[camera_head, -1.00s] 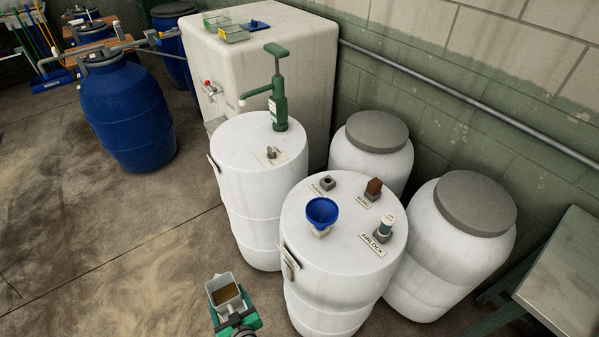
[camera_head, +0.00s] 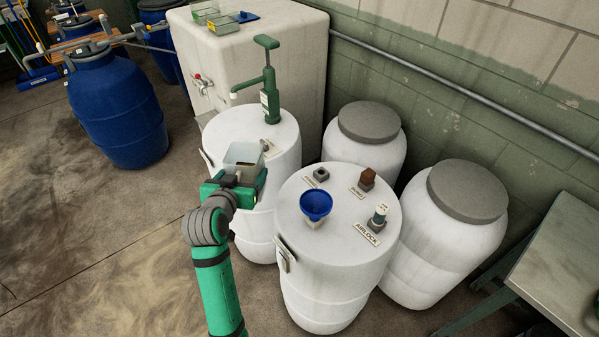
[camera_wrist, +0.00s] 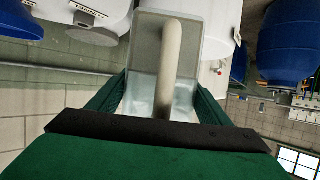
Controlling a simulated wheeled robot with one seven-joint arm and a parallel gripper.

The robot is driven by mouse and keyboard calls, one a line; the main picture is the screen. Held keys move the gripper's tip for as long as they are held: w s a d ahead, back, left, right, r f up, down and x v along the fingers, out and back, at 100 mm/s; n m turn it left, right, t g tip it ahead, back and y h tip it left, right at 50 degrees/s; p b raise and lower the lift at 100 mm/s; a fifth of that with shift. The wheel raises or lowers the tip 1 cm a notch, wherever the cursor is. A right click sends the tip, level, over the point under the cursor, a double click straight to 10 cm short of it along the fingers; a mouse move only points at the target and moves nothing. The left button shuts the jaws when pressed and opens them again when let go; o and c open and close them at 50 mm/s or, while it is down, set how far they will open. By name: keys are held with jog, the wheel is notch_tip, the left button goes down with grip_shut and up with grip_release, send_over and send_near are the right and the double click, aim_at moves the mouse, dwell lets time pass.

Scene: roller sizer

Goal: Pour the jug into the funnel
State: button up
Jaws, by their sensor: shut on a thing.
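The jug (camera_head: 243,157) is a pale, translucent square vessel with brown contents visible inside. My gripper (camera_head: 236,181) is shut on it and holds it raised, left of the funnel and in front of the drum with the green pump. In the wrist view the jug (camera_wrist: 188,45) fills the space between my fingers, with its pale handle toward the camera. The blue funnel (camera_head: 316,204) stands upright in the top of the front white drum (camera_head: 340,247). The jug is apart from the funnel and looks about upright. The funnel's outlet is hidden.
A tall green hand pump (camera_head: 269,85) rises from the drum behind. A grey table (camera_head: 561,265) is at right. Open floor lies at left.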

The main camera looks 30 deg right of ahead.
jog(key=s+d+r+m+g+h, duration=0.35)
jog(key=s+d+r, duration=0.2)
jog(key=r, duration=0.25)
jog(key=s+d+r+m+g, duration=0.1)
jog(key=s+r+m+g, duration=0.15)
jog(key=s, duration=0.35)
jog(key=s+r+m+g, duration=0.1)
jog(key=s+m+g, duration=0.2)
jog(key=s, duration=0.2)
jog(key=shift+d+f+g+y, duration=0.35)
jog(key=shift+f+y, duration=0.55)
jog(key=shift+y, duration=2.6)
jog(key=shift+d+f+g+y, duration=0.25)
jog(key=shift+d+f+y, duration=0.45)
jog(key=shift+y, duration=2.75)
jog(key=shift+d+f+g+y, duration=0.25)
jog(key=shift+f+y, duration=0.85)
jog(key=shift+y, duration=2.4)
